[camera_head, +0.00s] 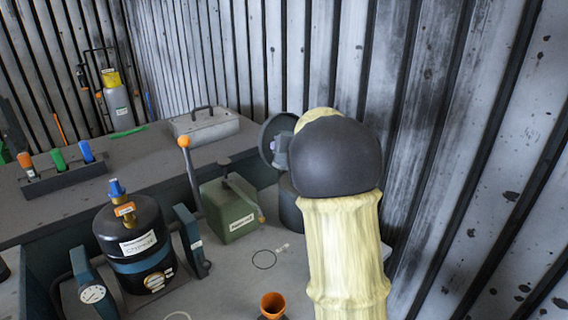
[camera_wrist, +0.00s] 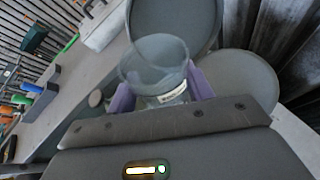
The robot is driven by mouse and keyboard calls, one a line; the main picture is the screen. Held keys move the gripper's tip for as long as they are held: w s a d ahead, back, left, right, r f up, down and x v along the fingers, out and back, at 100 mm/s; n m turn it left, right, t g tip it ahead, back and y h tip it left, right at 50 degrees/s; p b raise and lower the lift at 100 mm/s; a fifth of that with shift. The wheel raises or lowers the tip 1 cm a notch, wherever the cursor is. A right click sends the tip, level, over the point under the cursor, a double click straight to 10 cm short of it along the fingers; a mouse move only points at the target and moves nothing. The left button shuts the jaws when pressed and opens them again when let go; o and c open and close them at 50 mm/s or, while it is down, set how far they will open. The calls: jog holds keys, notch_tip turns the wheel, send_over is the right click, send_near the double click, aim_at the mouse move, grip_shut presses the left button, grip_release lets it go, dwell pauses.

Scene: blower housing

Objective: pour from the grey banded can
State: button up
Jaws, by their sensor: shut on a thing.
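My gripper (camera_wrist: 160,92) has purple fingers on either side of a grey, partly see-through can (camera_wrist: 154,60) with a pale label low on it. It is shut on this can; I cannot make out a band. In the head view my pale arm with its dark joint hides most of the gripper. A small grey and purple part of the grip area (camera_head: 283,152) shows in front of a dark round disc (camera_head: 268,134). Below it stands a dark round vessel (camera_head: 290,208), partly hidden by my arm. I cannot tell whether anything flows from the can.
A black tank (camera_head: 130,238) with a blue band stands front left. A green box (camera_head: 232,208) with a lever is left of my arm. An orange cup (camera_head: 272,304) is in front. A grey case (camera_head: 206,125) lies on the back bench. A ribbed wall is close on the right.

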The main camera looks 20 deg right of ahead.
jog(key=s+a+r+n+t+h+b, duration=0.1)
jog(key=s+a+r+n+b, duration=0.1)
jog(key=a+b, duration=0.5)
jog(key=shift+s+a+r+b, duration=0.15)
jog(key=shift+s+r+b, duration=0.25)
jog(key=shift+r+b, duration=0.1)
jog(key=shift+m+g+y, duration=0.3)
jog(key=shift+m+g, duration=0.1)
jog(key=shift+m, duration=0.4)
jog(key=d+p, duration=0.2)
jog(key=w+d+f+p, duration=0.1)
jog(key=p, duration=0.1)
jog(key=w+d+f+p, duration=0.1)
jog(key=d+p, duration=0.1)
jog(key=shift+d+p, duration=0.35)
jog(key=shift+p, duration=0.05)
jog(key=shift+w+d+f+p, duration=0.25)
jog(key=shift+d+f+p, duration=0.1)
jog(key=shift+d+p, duration=0.15)
jog(key=shift+a, duration=0.15)
